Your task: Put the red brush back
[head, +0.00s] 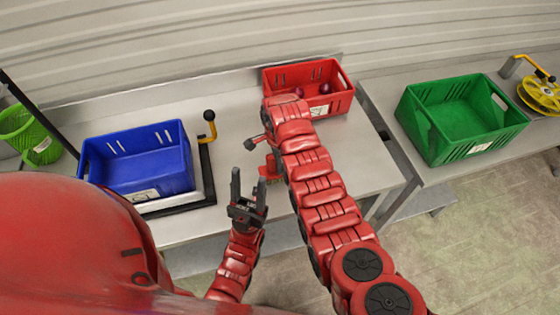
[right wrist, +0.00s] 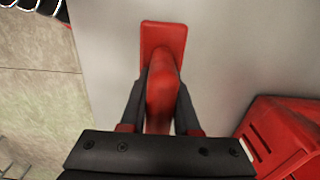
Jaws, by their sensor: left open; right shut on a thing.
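The red brush (right wrist: 163,45) is in the right wrist view, with its flat rectangular end pointing away from me over the grey table. My right gripper (right wrist: 161,92) is shut on the brush, one dark finger on each side of its red handle. I cannot tell whether the brush touches the table. In the head view my right arm hides much of that gripper and the brush.
A red crate (head: 338,104) with dark round items stands at the table's back. A blue crate (head: 150,182) sits left on a scale-like stand with a yellow handle (head: 209,124). A green crate (head: 470,142) and yellow reel (head: 542,92) are on the right table. A green basket (head: 42,150) is far left.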

